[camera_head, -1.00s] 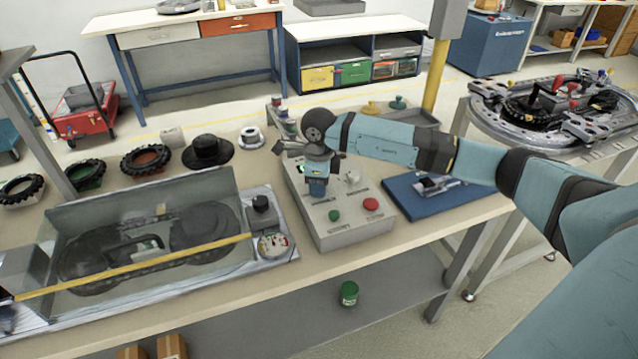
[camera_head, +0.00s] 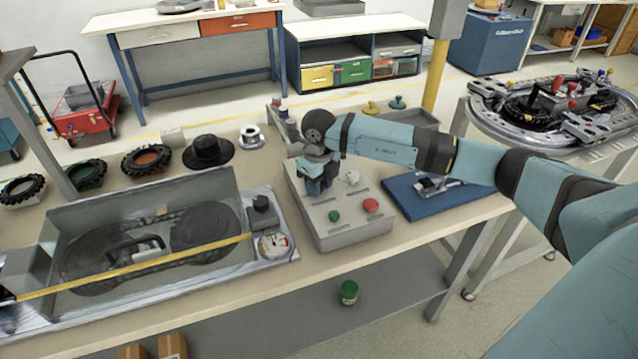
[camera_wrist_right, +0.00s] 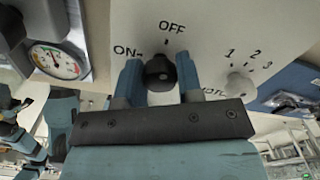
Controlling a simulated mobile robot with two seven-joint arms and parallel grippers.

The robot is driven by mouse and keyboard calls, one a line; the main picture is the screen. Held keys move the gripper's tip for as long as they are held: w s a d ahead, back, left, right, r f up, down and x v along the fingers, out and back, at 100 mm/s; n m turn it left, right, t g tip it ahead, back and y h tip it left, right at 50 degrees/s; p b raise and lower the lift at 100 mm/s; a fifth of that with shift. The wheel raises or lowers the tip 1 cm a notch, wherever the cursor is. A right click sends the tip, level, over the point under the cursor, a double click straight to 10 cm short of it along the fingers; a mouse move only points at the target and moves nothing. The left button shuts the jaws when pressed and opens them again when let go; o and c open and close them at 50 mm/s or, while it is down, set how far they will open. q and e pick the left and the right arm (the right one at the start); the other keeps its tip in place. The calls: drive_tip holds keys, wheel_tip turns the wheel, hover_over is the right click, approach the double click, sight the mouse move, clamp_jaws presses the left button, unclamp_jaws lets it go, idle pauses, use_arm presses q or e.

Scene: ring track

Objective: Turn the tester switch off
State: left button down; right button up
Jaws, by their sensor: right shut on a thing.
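The tester (camera_head: 345,231) is a grey box with a sloped face on the bench, with a green and a red button at its near end. In the right wrist view its switch (camera_wrist_right: 160,72) is a dark round knob between the ON label and the OFF label (camera_wrist_right: 172,27). My right gripper (camera_head: 315,188) is over the far left of the tester. In the right wrist view its blue fingers (camera_wrist_right: 158,78) are shut on the knob, one on each side. The knob's exact pointing is hard to tell. In the head view the arm and gripper hide the switch. My left gripper is not seen.
A clear-covered fixture with a dial gauge (camera_head: 272,245) stands left of the tester. A blue mat (camera_head: 425,203) with a metal part lies to the right. A small numbered knob (camera_wrist_right: 240,82) is right of the switch. Tyres and a black hat (camera_head: 208,151) lie behind.

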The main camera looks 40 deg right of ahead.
idle(0.4)
drive_tip(key=o, duration=0.9)
drive_tip(key=shift+r, duration=0.1)
wheel_tip(320, 180, up, 14)
drive_tip(key=shift+f, duration=0.15)
